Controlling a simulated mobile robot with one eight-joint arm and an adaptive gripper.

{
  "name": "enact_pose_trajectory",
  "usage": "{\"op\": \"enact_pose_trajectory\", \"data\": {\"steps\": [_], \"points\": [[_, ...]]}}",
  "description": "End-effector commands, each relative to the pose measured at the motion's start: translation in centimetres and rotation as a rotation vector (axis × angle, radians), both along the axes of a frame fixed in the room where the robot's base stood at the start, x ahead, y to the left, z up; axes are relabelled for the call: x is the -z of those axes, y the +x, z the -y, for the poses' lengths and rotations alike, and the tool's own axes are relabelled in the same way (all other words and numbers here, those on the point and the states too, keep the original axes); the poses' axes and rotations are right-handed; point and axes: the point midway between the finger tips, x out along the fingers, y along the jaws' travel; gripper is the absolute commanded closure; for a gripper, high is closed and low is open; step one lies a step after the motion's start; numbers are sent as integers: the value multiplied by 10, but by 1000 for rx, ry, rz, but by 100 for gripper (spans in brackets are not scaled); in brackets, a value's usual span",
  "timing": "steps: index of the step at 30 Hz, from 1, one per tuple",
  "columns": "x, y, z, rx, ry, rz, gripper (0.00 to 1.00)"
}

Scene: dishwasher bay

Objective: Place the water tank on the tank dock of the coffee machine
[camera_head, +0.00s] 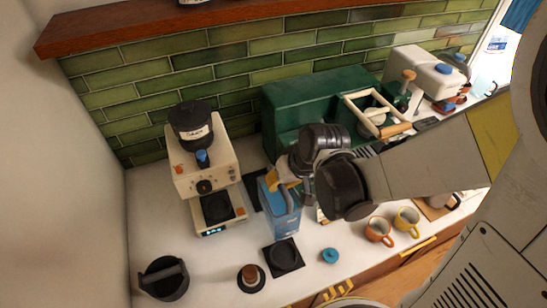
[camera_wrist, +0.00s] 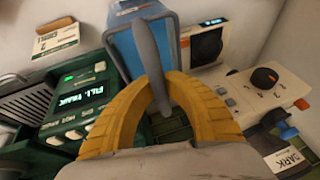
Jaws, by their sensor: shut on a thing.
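The water tank (camera_head: 284,212) is a blue box with a grey handle, in front of the gap between the cream grinder and the green coffee machine (camera_head: 305,105). In the wrist view the tank (camera_wrist: 128,18) is at the top and its handle (camera_wrist: 150,55) runs down between my yellow fingers. My gripper (camera_head: 278,180) is shut on this handle; it also shows in the wrist view (camera_wrist: 158,98). I cannot tell whether the tank touches the counter. A dark pad (camera_head: 252,190) behind the tank, beside the machine, may be the dock; the tank partly hides it. The machine's display (camera_wrist: 88,98) reads "FILL TANK".
The cream grinder (camera_head: 205,160) stands left of the tank. A black square mat (camera_head: 284,257), a tamper (camera_head: 250,276), a teal lid (camera_head: 329,256) and a black knock bin (camera_head: 164,279) are at the counter's front. Orange (camera_head: 379,231) and yellow (camera_head: 407,220) mugs are right.

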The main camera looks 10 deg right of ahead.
Motion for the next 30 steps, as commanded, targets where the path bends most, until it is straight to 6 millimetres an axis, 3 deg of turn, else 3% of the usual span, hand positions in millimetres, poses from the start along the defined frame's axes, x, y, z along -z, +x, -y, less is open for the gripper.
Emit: {"op": "enact_pose_trajectory", "data": {"steps": [19, 30], "points": [[18, 67, -14, -1, 0, 1, 100], [16, 106, -22, 0, 0, 1, 100]]}}
